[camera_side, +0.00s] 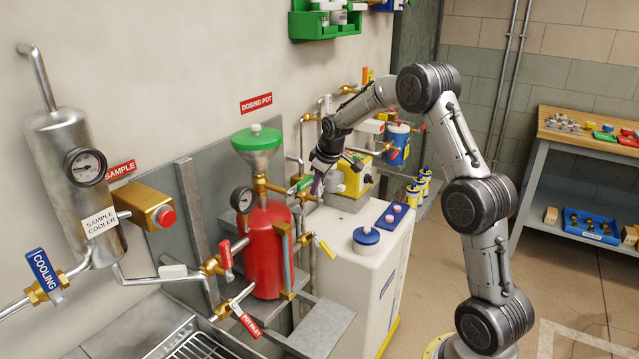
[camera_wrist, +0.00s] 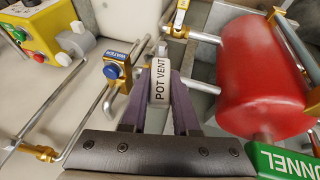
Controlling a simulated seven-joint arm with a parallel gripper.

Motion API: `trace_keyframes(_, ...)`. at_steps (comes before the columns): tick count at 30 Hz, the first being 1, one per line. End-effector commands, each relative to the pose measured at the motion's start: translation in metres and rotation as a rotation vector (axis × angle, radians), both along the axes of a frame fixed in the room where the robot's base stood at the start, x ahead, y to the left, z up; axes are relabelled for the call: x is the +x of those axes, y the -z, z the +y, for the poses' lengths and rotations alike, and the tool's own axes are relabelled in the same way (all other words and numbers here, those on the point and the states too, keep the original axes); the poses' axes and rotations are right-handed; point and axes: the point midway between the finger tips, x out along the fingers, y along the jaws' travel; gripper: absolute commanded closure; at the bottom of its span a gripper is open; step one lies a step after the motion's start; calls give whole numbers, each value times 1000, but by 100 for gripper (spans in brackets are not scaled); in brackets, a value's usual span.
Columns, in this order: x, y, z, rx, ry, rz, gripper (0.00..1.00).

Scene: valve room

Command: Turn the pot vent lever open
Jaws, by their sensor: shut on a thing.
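The pot vent lever (camera_wrist: 160,82), a pale grey handle with dark POT VENT lettering, stands between the two purple fingers of my gripper (camera_wrist: 159,96) in the wrist view. The fingers are shut on it, one along each side. In the side view my gripper (camera_side: 318,183) reaches down beside the pipework right of the red dosing pot (camera_side: 268,246). The lever is too small and covered there to make out. The red pot also shows at the right of the wrist view (camera_wrist: 262,75).
The green FUNNEL handle (camera_wrist: 287,161) is close at my gripper's lower right. A blue WATER handle (camera_wrist: 117,72) is just left. A yellow box with buttons (camera_wrist: 42,32) and several pipes are nearby. A white cabinet (camera_side: 365,275) stands below my gripper.

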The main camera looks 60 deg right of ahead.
Motion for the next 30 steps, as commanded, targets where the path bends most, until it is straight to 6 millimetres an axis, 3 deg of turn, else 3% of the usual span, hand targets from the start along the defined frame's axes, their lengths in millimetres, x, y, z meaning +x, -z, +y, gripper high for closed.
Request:
trace_keyframes(12,0,0,1,-21,-1,-2,100)
trace_keyframes(13,0,0,1,-21,-1,-2,66)
trace_keyframes(17,0,0,1,-20,-1,-2,43)
trace_keyframes(26,0,0,1,-19,-3,-2,41)
trace_keyframes(30,-3,-10,3,-20,-2,-3,41)
